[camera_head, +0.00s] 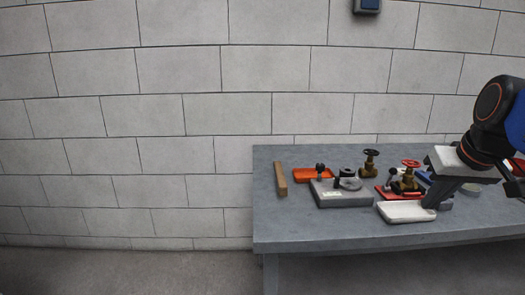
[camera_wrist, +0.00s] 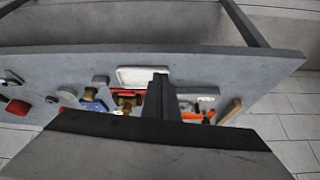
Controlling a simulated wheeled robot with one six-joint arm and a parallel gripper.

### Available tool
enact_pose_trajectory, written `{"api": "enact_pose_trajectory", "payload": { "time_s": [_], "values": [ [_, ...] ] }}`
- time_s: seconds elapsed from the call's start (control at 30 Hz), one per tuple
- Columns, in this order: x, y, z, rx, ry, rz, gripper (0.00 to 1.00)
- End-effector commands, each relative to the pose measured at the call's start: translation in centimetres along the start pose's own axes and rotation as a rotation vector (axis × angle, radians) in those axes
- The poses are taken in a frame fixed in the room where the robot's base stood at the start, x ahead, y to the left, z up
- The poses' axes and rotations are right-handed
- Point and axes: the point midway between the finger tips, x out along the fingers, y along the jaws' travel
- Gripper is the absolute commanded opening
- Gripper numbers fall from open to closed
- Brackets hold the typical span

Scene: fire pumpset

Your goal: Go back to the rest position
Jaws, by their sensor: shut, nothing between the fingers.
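My gripper (camera_head: 432,199) is above the grey table at the right in the head view, pointing down and to the left near a white tray (camera_head: 400,212). Its fingers (camera_wrist: 160,98) show shut in the middle of the wrist view, with nothing between them. In that view the white tray (camera_wrist: 140,77) lies just beyond the fingers; I cannot tell the height of the gap. My arm's black and blue links hide part of the table's right side in the head view.
The table (camera_head: 345,238) holds a grey block with black fittings (camera_head: 345,197), an orange tray (camera_head: 303,174), a wooden bar (camera_head: 281,180), a black-wheeled valve (camera_head: 370,160) and a red-wheeled valve (camera_head: 408,177) near my gripper. A tiled wall (camera_head: 180,120) stands behind. Floor at left is clear.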

Motion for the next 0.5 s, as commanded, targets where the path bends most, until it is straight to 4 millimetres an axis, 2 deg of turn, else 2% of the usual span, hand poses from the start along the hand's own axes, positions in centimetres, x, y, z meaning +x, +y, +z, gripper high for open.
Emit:
{"api": "enact_pose_trajectory", "payload": {
  "time_s": [0.17, 0.27, 0.5],
  "values": [
    [2.1, -1.9, 3.4, -0.02, -0.02, -0.007, 0.0],
    [3.7, -3.2, 6.2, -0.034, -0.035, -0.011, 0.0],
    [8.4, -5.8, 14.6, -0.082, -0.07, -0.017, 0.0]
  ]
}}
